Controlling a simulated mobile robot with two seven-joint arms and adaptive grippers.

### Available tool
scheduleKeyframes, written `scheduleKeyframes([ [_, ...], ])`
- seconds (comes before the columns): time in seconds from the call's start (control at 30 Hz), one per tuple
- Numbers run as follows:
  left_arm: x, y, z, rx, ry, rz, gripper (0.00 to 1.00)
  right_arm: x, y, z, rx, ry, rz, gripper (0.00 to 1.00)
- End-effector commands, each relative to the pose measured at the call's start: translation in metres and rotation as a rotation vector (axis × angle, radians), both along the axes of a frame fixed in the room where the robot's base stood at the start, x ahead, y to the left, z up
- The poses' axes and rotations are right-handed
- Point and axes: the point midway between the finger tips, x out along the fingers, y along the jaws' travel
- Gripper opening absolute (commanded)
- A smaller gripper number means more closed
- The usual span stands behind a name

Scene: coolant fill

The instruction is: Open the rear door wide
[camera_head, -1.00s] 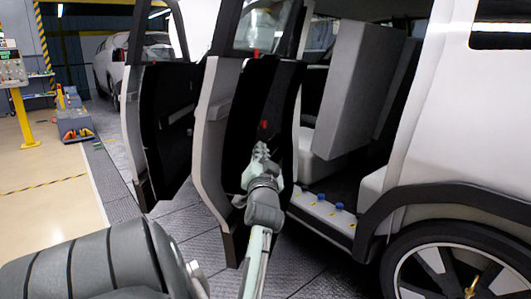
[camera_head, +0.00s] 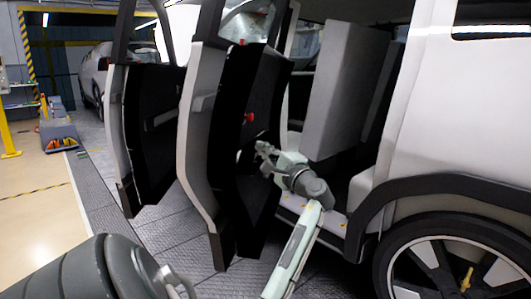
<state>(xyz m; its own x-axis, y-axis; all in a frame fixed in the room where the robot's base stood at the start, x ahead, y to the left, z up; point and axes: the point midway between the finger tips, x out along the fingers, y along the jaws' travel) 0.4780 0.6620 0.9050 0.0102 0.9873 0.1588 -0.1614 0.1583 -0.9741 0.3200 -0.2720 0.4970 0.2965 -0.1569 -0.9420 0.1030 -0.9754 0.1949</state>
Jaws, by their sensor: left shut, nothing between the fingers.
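The rear door (camera_head: 199,140) of the white car stands swung out from the body, its black inner panel (camera_head: 250,100) facing right toward the door opening. Two small red parts show on that panel. My left gripper (camera_head: 262,152) is at the inner side of this door, beside the lower middle of the panel. Its fingers look shut and hold nothing. I cannot tell whether they touch the panel. The forearm runs from the bottom of the picture up to the gripper, crossing in front of the sill. My right gripper is not in view.
The front door (camera_head: 118,130) also stands open, just left of the rear door. The grey seat (camera_head: 345,95), the sill (camera_head: 292,203) and the rear wheel (camera_head: 440,262) are on the right.

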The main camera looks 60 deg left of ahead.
Motion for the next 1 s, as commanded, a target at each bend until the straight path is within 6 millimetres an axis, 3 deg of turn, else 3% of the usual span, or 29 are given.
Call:
scheduleKeyframes([
  [0.2,0.000,0.048,0.009,0.001,-0.001,0.002,0.00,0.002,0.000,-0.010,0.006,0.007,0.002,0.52],
  [0.4,-0.017,0.071,0.015,0.001,-0.002,0.000,0.00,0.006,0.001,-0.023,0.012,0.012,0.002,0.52],
  [1.0,-0.029,0.083,0.017,-0.001,-0.003,-0.002,0.00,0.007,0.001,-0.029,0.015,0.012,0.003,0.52],
])
